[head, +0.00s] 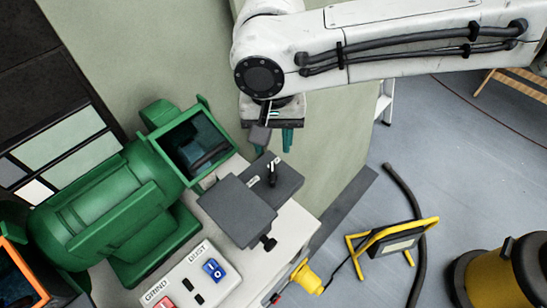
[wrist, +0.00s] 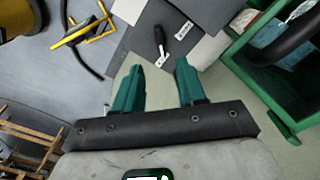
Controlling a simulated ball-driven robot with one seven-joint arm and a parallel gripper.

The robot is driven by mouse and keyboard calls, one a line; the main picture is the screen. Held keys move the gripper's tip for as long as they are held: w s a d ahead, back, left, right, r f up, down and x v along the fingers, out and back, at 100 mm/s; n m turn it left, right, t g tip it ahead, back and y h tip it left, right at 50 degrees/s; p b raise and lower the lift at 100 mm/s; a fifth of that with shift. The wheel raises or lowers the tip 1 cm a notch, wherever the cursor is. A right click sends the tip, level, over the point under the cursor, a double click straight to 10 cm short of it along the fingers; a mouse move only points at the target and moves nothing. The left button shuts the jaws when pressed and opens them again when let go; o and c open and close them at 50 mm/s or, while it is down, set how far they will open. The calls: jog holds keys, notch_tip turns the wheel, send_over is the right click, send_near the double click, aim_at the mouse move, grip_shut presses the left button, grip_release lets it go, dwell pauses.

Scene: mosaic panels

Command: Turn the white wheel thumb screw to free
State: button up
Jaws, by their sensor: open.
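A small black lever-like screw (head: 271,175) stands on a dark grey plate (head: 290,183) beside the green machine. It also shows in the wrist view (wrist: 159,36), at the top centre. Two small pale labels sit by it, too small to read. I cannot tell for sure that this is the white wheel thumb screw; a dark knob (head: 268,243) also sticks out under the larger grey plate (head: 238,211). My gripper (head: 274,145) is open and empty, short of the lever and apart from it. In the wrist view its teal fingers (wrist: 160,66) point toward the lever.
The green grinder (head: 120,200) stands left, its open housing (head: 197,143) close to the plates. A switch box (head: 188,283) marked GRIND and DUST is in front. A yellow work lamp (head: 393,241), black hose (head: 405,190) and yellow-black vacuum (head: 500,275) stand on the floor at right.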

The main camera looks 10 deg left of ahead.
aim_at(272, 171)
notch_tip(272, 171, down, 10)
jog(key=shift+r, duration=0.1)
dwell(0.4)
grip_shut()
